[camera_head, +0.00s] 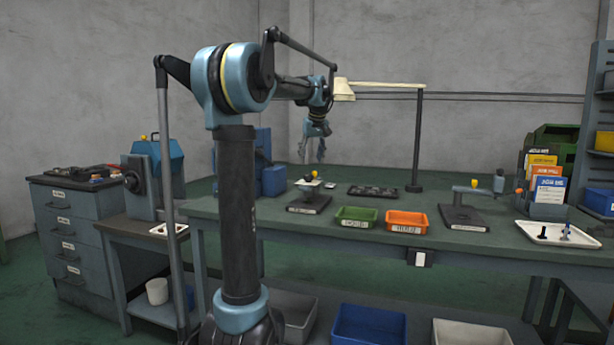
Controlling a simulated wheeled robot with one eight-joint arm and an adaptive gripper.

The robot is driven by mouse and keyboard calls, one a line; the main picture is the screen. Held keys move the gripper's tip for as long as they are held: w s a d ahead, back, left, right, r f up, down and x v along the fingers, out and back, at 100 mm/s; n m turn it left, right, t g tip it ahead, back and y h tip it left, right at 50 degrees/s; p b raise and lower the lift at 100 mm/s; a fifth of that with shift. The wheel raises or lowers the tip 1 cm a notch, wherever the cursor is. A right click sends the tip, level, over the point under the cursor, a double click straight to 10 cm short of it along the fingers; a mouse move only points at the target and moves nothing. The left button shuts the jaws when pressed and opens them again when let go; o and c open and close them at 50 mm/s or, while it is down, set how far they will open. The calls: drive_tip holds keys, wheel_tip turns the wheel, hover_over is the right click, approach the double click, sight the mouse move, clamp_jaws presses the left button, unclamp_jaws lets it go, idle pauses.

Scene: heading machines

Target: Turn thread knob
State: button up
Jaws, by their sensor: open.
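No knob is marked as the thread knob, so I cannot tell which one it is. A small fixture (309,203) with a yellow knob (314,174) stands on the green workbench (340,183). A second fixture (463,217), with a horizontal arm and another yellow knob (474,185), stands further right. My gripper (313,158) is open and empty, pointing down. In the picture it hangs just above the first fixture, seemingly apart from it; the depth between them is hard to judge.
A green bin (356,217) and an orange bin (406,222) sit at the bench's front edge. A dark tray (374,191) and lamp post (418,140) stand behind. A white tray (556,235) holds small dark parts at right. A blue machine (160,160) stands left.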

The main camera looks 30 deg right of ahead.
sight(308, 179)
drive_tip(key=x, duration=0.8)
drive_tip(key=shift+f, duration=0.1)
drive_tip(key=c, duration=1)
